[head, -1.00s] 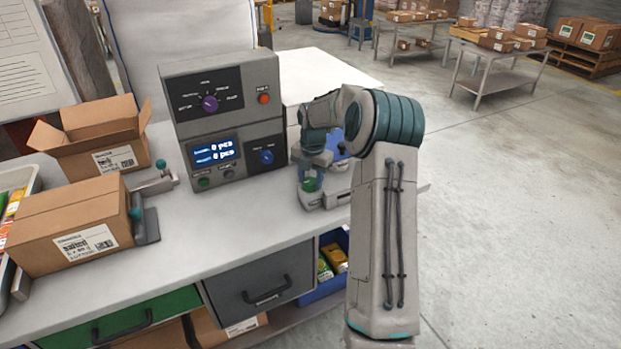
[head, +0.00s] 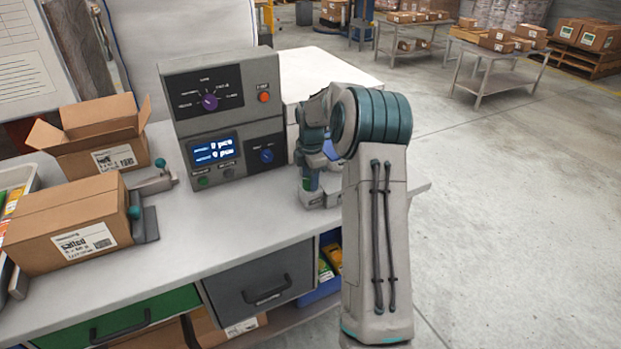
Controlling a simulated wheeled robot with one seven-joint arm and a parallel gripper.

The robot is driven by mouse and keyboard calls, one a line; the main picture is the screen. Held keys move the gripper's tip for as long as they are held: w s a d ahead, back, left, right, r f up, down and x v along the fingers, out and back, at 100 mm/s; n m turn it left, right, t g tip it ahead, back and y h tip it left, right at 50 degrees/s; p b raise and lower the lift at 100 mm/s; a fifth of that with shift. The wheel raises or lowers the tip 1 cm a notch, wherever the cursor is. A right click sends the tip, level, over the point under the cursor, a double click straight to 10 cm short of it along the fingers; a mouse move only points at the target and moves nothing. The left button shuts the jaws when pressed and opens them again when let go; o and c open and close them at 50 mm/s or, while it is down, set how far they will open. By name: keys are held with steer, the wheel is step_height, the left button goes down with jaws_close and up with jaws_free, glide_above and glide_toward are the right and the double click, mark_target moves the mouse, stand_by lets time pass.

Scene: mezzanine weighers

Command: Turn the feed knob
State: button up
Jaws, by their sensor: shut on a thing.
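My gripper (head: 312,190) is low over the worktop, just right of the grey control box, partly covered by my own arm. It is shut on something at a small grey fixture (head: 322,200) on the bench. The held part is too hidden and small to make out, so I cannot tell whether it is the feed knob. The control box (head: 232,125) has a purple knob (head: 210,102) on its upper panel and a blue knob (head: 267,155) on its lower panel. Both of these are uncovered and apart from my gripper. The knob labels are too blurred to read.
The box also has a lit blue display (head: 213,149) and a red button (head: 264,97). A closed carton (head: 65,215) and an open carton (head: 105,160) stand on the bench (head: 185,235) at the left. Bare worktop lies before the box. Open floor is at the right.

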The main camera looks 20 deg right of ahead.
steer(key=m, duration=0.6)
steer(key=shift+w+a+m+b, duration=0.1)
steer(key=shift+m+b, duration=0.2)
steer(key=shift+b, duration=0.05)
steer(key=m, duration=0.3)
steer(key=shift+m, duration=0.3)
steer(key=m, duration=0.3)
steer(key=shift+m+h, duration=0.3)
steer(key=m, duration=0.3)
steer(key=shift+w+m+g, duration=0.1)
steer(key=shift+m+g, duration=0.2)
steer(key=m, duration=0.3)
steer(key=shift+m, duration=0.3)
steer(key=m+p, duration=0.1)
steer(key=m, duration=0.5)
steer(key=shift+m, duration=0.4)
steer(key=o, duration=1)
